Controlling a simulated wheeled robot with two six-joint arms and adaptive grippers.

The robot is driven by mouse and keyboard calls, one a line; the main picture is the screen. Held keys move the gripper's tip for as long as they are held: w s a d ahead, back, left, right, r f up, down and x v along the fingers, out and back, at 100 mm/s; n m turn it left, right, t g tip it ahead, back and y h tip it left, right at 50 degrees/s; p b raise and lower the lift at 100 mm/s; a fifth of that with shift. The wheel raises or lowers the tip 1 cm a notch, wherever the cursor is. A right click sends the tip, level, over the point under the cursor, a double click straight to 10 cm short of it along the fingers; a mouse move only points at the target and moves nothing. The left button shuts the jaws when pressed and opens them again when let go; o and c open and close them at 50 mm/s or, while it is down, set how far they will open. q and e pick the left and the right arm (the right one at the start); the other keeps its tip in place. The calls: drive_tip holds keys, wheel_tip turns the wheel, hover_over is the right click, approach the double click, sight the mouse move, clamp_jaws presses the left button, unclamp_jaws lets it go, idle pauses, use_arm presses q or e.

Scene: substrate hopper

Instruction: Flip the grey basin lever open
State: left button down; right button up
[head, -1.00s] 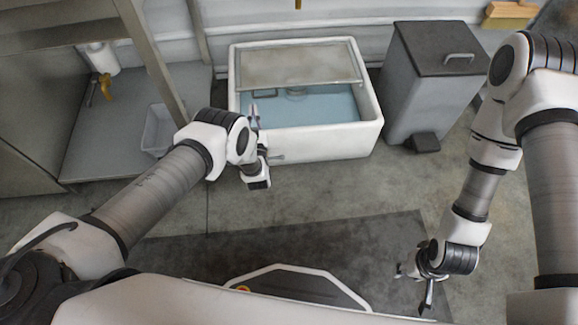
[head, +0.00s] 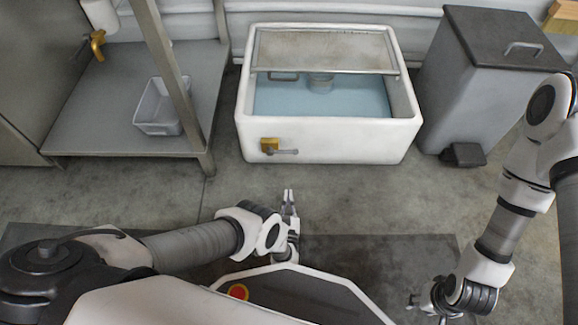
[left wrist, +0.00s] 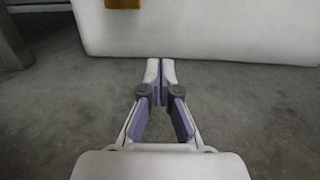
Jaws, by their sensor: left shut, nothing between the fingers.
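A white basin (head: 335,140) holds blue water. On its front wall, at the lower left, sits a brass valve (head: 269,145) with a small grey lever (head: 287,152) lying level and pointing right. My left gripper (head: 289,193) is shut and empty over the floor in front of the basin, apart from the lever. In the left wrist view its fingertips (left wrist: 161,65) meet before the basin wall (left wrist: 210,28); the valve (left wrist: 122,3) shows at the top edge and the lever is out of view. My right gripper (head: 424,308) hangs low at the right, apparently open and empty.
A grey pedal bin (head: 455,95) stands right of the basin. The floor (head: 350,195) before the basin is clear.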

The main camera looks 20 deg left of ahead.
sight(283, 152)
use_arm(q)
drive_tip(key=b+x, duration=0.2)
drive_tip(key=x, duration=0.3)
drive_tip(key=b+x, duration=0.3)
drive_tip(key=x, duration=0.2)
drive_tip(key=shift+w+a+f, duration=0.1)
drive_tip(key=shift+w+f, duration=0.1)
wheel_tip(283, 152, up, 4)
drive_tip(key=shift+w+f+p, duration=0.15)
drive_tip(key=shift+f+p, duration=0.05)
drive_tip(key=shift+p, duration=0.4)
drive_tip(key=shift+r, duration=0.4)
use_arm(e)
wheel_tip(283, 152, down, 4)
drive_tip(key=shift+w+r, duration=0.1)
drive_tip(key=shift+r, duration=0.05)
drive_tip(key=shift+d+r, duration=0.1)
